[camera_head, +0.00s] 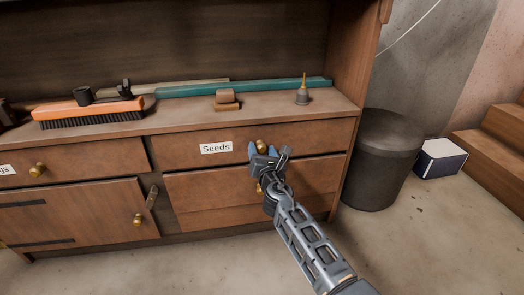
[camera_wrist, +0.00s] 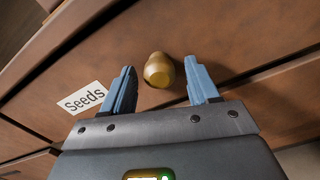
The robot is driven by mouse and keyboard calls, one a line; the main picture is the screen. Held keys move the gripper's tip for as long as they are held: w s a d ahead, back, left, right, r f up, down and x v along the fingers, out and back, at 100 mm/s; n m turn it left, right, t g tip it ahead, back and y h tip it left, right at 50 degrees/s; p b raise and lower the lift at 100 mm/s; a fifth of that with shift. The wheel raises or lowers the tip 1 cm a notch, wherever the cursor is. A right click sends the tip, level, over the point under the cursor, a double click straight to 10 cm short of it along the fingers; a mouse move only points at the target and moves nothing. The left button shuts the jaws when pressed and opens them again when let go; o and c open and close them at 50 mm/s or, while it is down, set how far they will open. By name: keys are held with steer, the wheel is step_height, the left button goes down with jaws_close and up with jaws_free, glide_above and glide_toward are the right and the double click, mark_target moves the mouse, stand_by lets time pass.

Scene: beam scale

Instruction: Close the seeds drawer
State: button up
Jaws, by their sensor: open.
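The seeds drawer (camera_head: 310,138) is the upper right drawer of the brown wooden cabinet and carries a white "Seeds" label (camera_head: 216,147). Its front looks about level with the cabinet face; I cannot tell whether a small gap is left. Its round brass knob (camera_head: 262,146) also shows in the wrist view (camera_wrist: 159,70). My gripper (camera_head: 268,152) is at the drawer front, by the knob. In the wrist view my gripper (camera_wrist: 161,88) is open, with one blue finger on each side of the knob and space between them and it.
A dark bin (camera_head: 380,160) stands right of the cabinet, near a blue-and-white box (camera_head: 440,159). The floor in front is clear.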

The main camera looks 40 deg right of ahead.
steer(key=p+v, duration=0.1)
steer(key=v, duration=0.6)
steer(key=shift+s+a, duration=0.1)
stand_by(0.4)
steer(key=s+a+f+m+y, duration=0.3)
steer(key=s+a+m, duration=0.2)
steer(key=s+a, duration=0.5)
steer(key=s+a+f+m+y, duration=0.4)
steer(key=s+a+m, duration=0.3)
steer(key=s, duration=0.6)
steer(key=s+a+r+m+y, duration=0.1)
steer(key=s+a+r+m, duration=0.35)
steer(key=s, duration=0.45)
steer(key=s+a+r+m+y, duration=0.2)
steer(key=s+r+m, duration=0.7)
steer(key=s+r, duration=0.2)
step_height(320, 180, up, 29)
steer(key=p, duration=2.9)
steer(key=shift+s, duration=0.2)
steer(key=shift+d, duration=0.15)
